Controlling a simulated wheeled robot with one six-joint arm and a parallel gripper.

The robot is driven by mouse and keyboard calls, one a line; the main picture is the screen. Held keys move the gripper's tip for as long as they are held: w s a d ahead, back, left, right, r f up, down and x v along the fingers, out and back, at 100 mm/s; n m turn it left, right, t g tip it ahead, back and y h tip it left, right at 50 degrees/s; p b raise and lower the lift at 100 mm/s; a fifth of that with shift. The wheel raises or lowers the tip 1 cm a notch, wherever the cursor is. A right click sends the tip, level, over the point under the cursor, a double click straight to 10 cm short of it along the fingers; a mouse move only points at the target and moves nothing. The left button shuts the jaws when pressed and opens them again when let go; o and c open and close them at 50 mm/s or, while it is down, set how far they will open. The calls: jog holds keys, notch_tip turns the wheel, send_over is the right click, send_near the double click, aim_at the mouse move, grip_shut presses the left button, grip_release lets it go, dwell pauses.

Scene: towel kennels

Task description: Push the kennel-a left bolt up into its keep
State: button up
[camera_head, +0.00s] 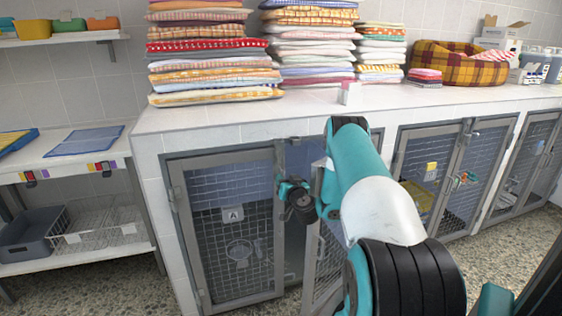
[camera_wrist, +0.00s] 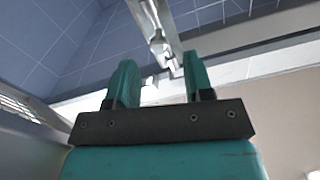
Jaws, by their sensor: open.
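Kennel-a, with a plate marked A (camera_head: 232,214), is at the middle left in the head view. Its left mesh door (camera_head: 176,205) appears shut in the frame, and its right door (camera_head: 326,262) stands ajar. My gripper (camera_head: 281,187) is at the upper part of the left door's inner edge and hides part of it. In the wrist view, looking up, my gripper (camera_wrist: 159,84) is open with nothing between its fingers. A pale metal bolt (camera_wrist: 159,45) on the door's upright lies just beyond the fingertips. Whether it is in its keep I cannot tell.
Stacks of folded towels (camera_head: 212,65) stand on the white counter (camera_head: 215,117) above. A low shelf unit (camera_head: 82,176) is at the left. Further kennels (camera_head: 455,165) are at the right. The partly open right door stands close beside my arm.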

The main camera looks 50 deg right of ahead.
aim_at(283, 174)
jog(key=shift+p+x, duration=0.9)
jog(key=shift+x, duration=2.45)
jog(key=shift+d, duration=0.1)
jog(key=shift+c, duration=0.4)
